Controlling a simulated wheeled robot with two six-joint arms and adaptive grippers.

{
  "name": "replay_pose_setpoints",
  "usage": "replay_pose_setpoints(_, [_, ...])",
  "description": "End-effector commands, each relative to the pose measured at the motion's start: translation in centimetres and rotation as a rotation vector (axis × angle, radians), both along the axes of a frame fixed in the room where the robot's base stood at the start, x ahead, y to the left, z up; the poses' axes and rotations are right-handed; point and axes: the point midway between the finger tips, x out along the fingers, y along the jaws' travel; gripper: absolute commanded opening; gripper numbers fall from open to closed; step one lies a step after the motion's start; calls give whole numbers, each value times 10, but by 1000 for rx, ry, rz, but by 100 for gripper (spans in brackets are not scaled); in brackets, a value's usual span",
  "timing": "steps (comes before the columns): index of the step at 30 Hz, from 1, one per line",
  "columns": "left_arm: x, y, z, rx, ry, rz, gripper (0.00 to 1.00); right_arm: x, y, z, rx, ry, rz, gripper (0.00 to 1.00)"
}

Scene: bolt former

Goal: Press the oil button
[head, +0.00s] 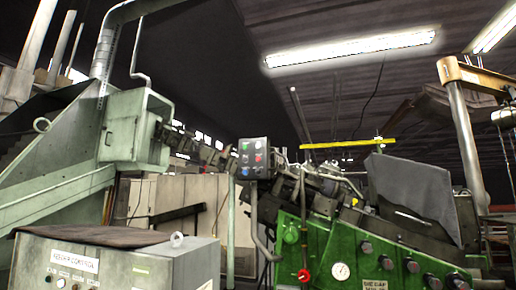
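No button in the head view can be read as the oil button. A dark control box (253,158) hangs near the middle, with several small coloured buttons, among them green, red and blue ones; their labels are too small to read. A green machine panel (330,245) at the lower right carries a green button (291,234), a red button (303,275), a round gauge (340,271) and several dark knobs (387,263). Its white label (375,284) is cut by the bottom edge. Neither of my grippers shows.
A grey cabinet (120,265) at the lower left has a label that seems to read feeder control, and a dark cloth (90,236) on top. A large pale green machine (70,165) fills the left. A grey sheet-like cover (410,195) stands above the green panel. A post (465,140) stands right.

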Motion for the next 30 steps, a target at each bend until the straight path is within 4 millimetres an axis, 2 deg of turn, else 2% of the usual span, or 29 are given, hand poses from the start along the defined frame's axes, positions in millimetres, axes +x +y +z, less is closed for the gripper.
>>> replay_pose_setpoints(1, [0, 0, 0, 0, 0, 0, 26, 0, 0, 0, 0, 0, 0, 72])
replay_pose_setpoints(7, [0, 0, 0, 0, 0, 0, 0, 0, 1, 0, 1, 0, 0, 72])
replay_pose_setpoints(30, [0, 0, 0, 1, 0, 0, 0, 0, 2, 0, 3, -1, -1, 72])
